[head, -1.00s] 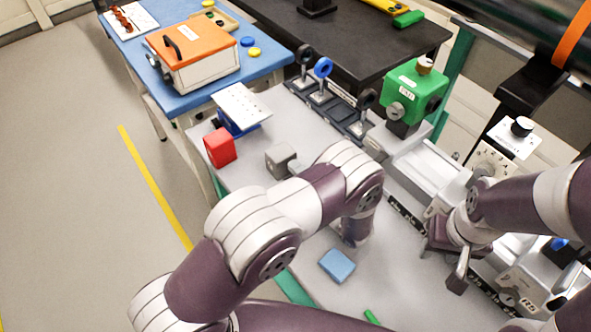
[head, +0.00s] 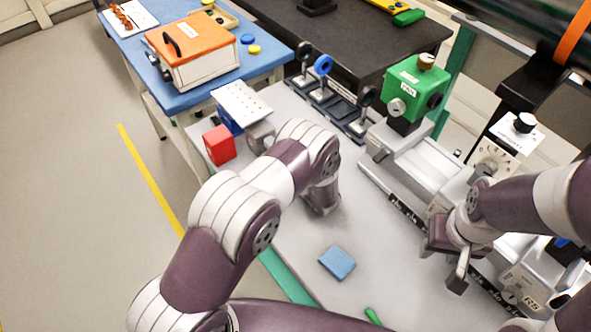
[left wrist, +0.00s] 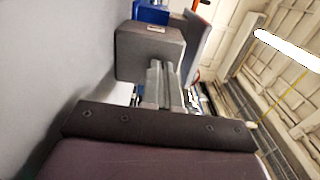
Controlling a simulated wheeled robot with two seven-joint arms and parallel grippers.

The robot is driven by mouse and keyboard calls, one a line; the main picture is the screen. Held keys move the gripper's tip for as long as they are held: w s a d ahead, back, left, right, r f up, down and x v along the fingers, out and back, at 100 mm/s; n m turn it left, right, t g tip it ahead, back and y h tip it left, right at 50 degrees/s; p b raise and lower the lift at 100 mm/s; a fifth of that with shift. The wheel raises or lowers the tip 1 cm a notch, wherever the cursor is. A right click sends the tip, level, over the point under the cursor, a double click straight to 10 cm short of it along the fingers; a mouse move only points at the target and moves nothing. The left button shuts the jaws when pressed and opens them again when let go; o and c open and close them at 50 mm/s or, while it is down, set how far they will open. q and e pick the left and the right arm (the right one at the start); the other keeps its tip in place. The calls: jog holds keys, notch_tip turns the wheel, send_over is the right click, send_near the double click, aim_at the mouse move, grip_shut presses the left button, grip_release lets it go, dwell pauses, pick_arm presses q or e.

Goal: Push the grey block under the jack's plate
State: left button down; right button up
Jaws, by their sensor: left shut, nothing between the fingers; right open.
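The grey block (head: 261,136) stands on the light bench beside the jack's near edge. The jack has a white perforated plate (head: 243,101) on a blue body (head: 229,121). In the left wrist view the grey block (left wrist: 148,52) is just ahead of my left gripper (left wrist: 160,72). Its fingers are shut, empty and seem to touch the block's near face. The jack's blue body (left wrist: 151,13) and plate (left wrist: 197,42) are beyond. I cannot tell whether the block's far edge is under the plate. My left arm hides the left fingers in the head view. My right gripper (head: 458,268) is open and empty.
A red block (head: 219,145) stands left of the grey block, near the bench edge. A blue block (head: 337,263) lies at the front. Lens-like mounts (head: 322,75) and a green device (head: 414,88) are behind and right.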

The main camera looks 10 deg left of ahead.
aim_at(264, 137)
pick_arm(q)
jog(key=x, duration=0.4)
jog(key=shift+b, duration=0.3)
jog(key=shift+d, duration=0.1)
